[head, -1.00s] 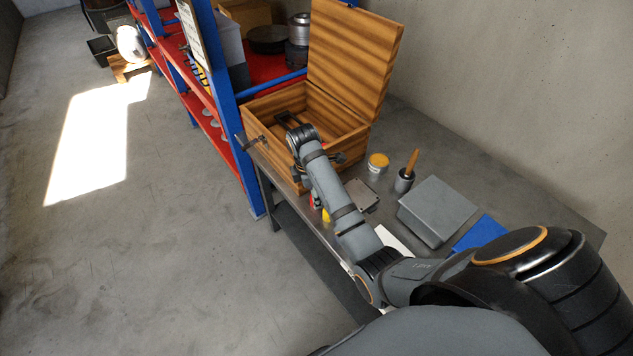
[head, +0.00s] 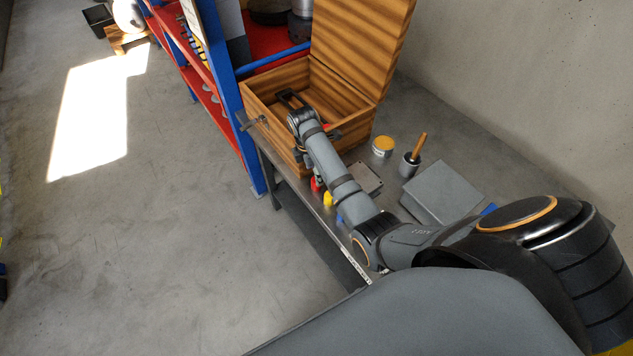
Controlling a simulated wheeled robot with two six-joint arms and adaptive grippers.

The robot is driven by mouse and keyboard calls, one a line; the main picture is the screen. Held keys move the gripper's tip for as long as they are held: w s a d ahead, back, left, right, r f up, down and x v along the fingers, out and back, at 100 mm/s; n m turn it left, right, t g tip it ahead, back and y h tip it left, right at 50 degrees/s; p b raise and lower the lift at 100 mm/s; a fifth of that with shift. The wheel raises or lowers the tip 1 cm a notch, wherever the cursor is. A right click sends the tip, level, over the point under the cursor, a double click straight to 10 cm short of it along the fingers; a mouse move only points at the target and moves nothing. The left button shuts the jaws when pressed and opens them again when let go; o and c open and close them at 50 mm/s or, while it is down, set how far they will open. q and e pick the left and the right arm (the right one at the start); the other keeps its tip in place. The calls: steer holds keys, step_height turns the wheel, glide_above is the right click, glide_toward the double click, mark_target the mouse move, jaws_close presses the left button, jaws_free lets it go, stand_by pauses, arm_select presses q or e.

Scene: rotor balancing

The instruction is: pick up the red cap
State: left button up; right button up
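A small red object (head: 317,184), which looks like the red cap, sits near the table's front edge, partly hidden by my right arm. A yellow piece (head: 328,199) and a bit of blue (head: 340,218) show beside it along that edge. My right arm reaches across the table. My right gripper (head: 290,99) is over the open wooden box (head: 350,103), up and to the left of the red object and apart from it. Its dark fingers are small and partly hidden by the wrist, so I cannot tell whether they are open or hold anything. My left gripper is out of view.
The box's raised lid (head: 362,45) stands behind the gripper. A yellow-topped tin (head: 383,146), a pot with a wooden handle (head: 411,163) and a grey case (head: 443,195) stand on the table's right. A blue-and-red shelf (head: 230,90) is left. Floor (head: 150,250) is clear.

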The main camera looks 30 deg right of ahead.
steer(key=shift+s+f, duration=0.15)
steer(key=shift+f, duration=0.25)
steer(key=f, duration=0.4)
steer(key=shift+d+f+p, duration=0.25)
steer(key=shift+d+p, duration=0.05)
steer(key=shift+p, duration=0.05)
steer(key=shift+f, duration=0.4)
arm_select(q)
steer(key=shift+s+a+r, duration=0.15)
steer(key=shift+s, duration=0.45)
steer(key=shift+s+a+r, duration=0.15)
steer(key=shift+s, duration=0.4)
arm_select(e)
steer(key=shift+c, duration=0.4)
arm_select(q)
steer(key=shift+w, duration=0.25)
arm_select(e)
steer(key=c, duration=0.8)
